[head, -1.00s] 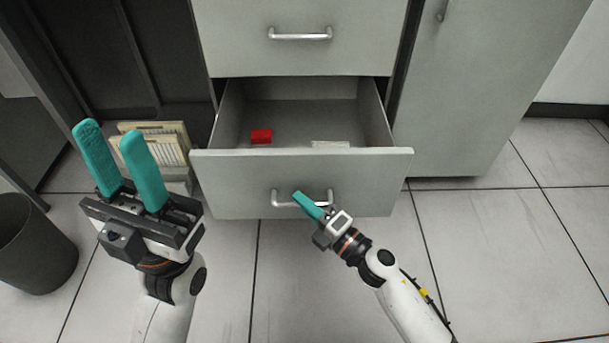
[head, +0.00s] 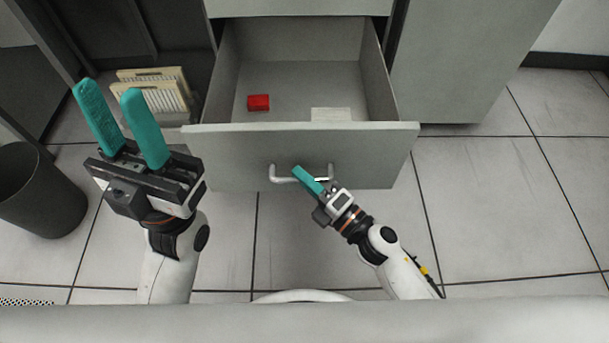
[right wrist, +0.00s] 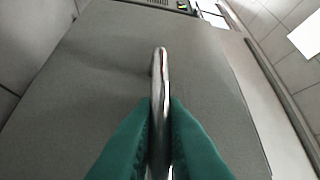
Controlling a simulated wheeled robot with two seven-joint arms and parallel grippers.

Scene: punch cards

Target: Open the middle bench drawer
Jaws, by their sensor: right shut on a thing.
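The grey bench drawer (head: 235,152) is pulled well out of its cabinet, and its inside is in view from above. A silver bar handle (head: 284,180) is on its front; it also shows in the right wrist view (right wrist: 159,75). My right gripper (head: 302,174) is shut on this handle, with a teal finger on each side of it in the right wrist view (right wrist: 159,125). My left gripper (head: 108,95) is open and empty, raised to the left of the drawer, fingers apart. Inside the drawer lie a red box (head: 258,102) and a pale flat card or paper (head: 331,114).
Cream slotted racks (head: 165,95) stand on the floor behind my left gripper. A dark bin (head: 40,195) is at the far left. A cabinet door (head: 470,60) is right of the drawer. The tiled floor at right (head: 500,200) is clear.

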